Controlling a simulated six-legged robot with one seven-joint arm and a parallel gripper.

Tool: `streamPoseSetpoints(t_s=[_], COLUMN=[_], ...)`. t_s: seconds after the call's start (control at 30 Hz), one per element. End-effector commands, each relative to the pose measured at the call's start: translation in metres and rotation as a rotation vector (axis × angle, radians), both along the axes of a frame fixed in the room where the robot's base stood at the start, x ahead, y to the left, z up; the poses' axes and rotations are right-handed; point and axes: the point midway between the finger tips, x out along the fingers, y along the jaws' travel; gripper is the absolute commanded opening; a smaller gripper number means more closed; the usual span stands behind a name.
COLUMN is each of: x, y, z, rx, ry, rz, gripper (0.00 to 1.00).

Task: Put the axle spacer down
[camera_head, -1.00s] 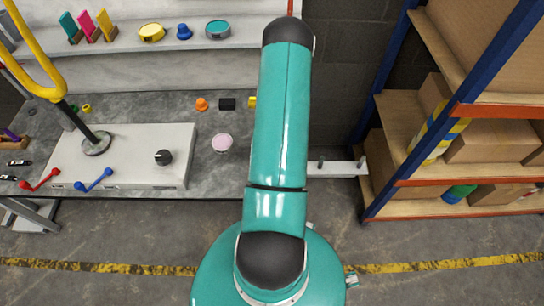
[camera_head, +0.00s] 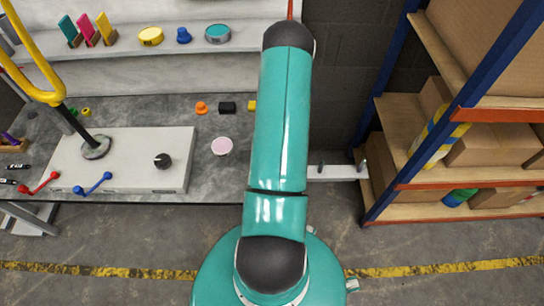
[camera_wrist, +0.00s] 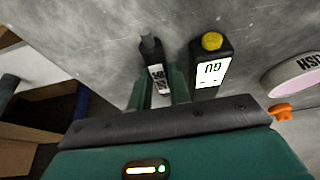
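In the wrist view, the two green fingers of my gripper (camera_wrist: 163,92) point down over the grey bench top (camera_wrist: 105,45), a narrow gap apart. A dark bottle-like thing with a white label (camera_wrist: 157,76) shows between and beyond them. I cannot tell whether they touch it. I cannot make out the axle spacer with certainty; the gap is partly hidden by the fingers and the gripper body. In the head view, my arm hides the gripper and the bench part under it.
A black container with a yellow cap (camera_wrist: 209,66) stands close to the fingers. A pink disc (camera_head: 222,146), an orange knob (camera_head: 201,108) and a black block (camera_head: 227,107) lie on the bench. A shelf rack (camera_head: 450,185) stands at the right.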

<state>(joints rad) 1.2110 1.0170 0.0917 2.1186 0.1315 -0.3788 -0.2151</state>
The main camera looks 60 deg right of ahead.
Motion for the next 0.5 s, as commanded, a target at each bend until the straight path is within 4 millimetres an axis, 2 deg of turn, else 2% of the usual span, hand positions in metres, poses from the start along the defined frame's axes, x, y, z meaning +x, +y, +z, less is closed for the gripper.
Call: streamPoseSetpoints(t_s=[0.5], x=[-0.014], y=[0.028], z=[0.082], rx=[-0.013], ry=[-0.003], rz=[-0.001], gripper=[0.27])
